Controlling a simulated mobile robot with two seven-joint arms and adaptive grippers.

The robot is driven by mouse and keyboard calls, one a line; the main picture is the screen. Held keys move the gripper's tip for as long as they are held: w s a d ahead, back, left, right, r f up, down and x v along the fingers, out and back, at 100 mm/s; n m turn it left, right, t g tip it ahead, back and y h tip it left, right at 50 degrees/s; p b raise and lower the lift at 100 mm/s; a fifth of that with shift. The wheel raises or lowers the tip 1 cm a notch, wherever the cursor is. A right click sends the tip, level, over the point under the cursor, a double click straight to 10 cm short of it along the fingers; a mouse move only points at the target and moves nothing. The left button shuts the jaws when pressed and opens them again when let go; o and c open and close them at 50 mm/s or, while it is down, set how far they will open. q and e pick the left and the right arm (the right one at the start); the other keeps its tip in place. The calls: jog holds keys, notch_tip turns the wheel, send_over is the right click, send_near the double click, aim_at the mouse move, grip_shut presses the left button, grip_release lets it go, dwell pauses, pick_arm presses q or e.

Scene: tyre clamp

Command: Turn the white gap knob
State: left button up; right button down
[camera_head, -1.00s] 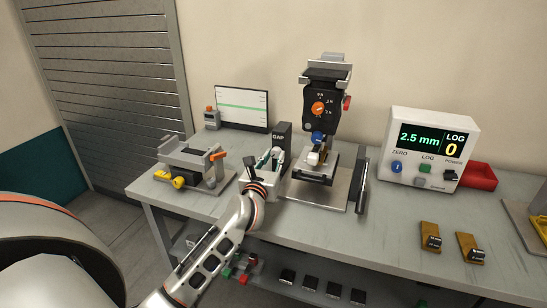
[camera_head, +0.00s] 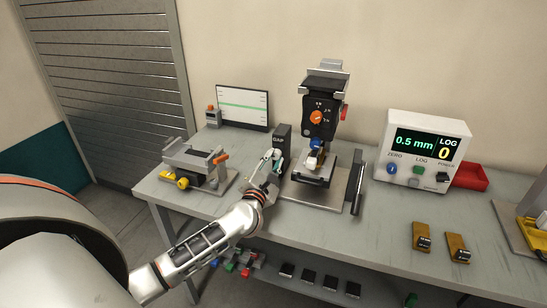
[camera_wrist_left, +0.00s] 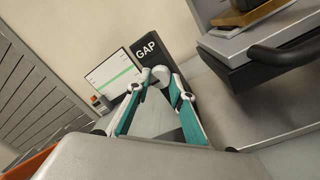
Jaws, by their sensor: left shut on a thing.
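The white gap knob (camera_wrist_left: 160,76) sits low on the front of the dark block marked GAP (camera_wrist_left: 148,50), which also shows in the head view (camera_head: 282,138). My left gripper (camera_wrist_left: 160,90) is shut on the knob, with one teal finger on each side of it. In the head view my left gripper (camera_head: 272,158) is at the front of the GAP block and largely covers the knob. The readout box (camera_head: 427,150) shows 0.5 mm in green and LOG 0. My right gripper is not in view.
Right of the GAP block stands the clamp press (camera_head: 319,115) with an orange dial and a black-handled base. A fixture with a yellow knob (camera_head: 183,182) is at the left, and a monitor (camera_head: 242,106) behind.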

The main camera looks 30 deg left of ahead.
pick_arm(q)
jog(key=shift+m, duration=0.6)
jog(key=o, duration=1.1)
jog(key=v, duration=1.1)
jog(key=shift+s+f, duration=0.1)
jog(key=shift+s, duration=0.3)
jog(key=shift+s+d, duration=0.1)
jog(key=shift+s, duration=0.05)
